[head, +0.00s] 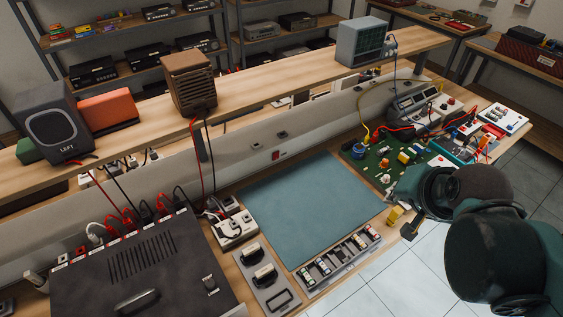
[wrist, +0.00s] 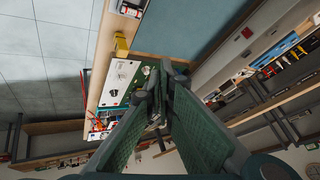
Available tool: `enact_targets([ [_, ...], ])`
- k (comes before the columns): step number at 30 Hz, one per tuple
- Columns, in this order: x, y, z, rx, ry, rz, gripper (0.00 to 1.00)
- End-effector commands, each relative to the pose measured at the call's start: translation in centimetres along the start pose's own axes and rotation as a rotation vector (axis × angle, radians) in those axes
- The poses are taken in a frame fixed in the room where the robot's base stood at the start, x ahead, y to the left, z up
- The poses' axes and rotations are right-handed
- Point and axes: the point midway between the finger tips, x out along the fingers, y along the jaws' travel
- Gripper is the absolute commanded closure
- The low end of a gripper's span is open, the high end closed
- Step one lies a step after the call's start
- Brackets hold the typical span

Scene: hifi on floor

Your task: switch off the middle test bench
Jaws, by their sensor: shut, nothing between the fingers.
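The middle bench has a teal mat (head: 310,205) and a light back panel. A small red switch-like part (head: 276,155) sits on that panel behind the mat; its on or off position is too small to tell. A white power strip (head: 236,228) with plugs lies left of the mat. My gripper (head: 408,226) is at the bench's front right edge, right of the mat and apart from the red part. In the wrist view the gripper (wrist: 160,80) is shut and empty, with the mat (wrist: 205,35) beyond it at upper right.
A black unit with a handle (head: 137,298) and red leads stands at the left. A green circuit board (head: 388,165) and a grey instrument (head: 412,104) with loose wires crowd the right. A raised shelf (head: 250,95) bears speakers. A component tray (head: 340,262) lies before the mat.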

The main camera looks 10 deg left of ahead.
Motion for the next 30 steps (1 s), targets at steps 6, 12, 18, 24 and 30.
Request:
enact_targets([
  [6, 2.2, -2.2, -0.5, 0.175, -0.013, -0.042, 1.0],
  [12, 4.2, -4.2, -0.8, 0.339, -0.032, -0.078, 1.0],
  [18, 6.2, -6.2, -1.0, 0.502, -0.058, -0.111, 1.0],
  [24, 8.2, -8.2, -1.0, 0.666, -0.09, -0.14, 1.0],
  [30, 10.2, -10.2, -0.8, 0.828, -0.126, -0.166, 1.0],
])
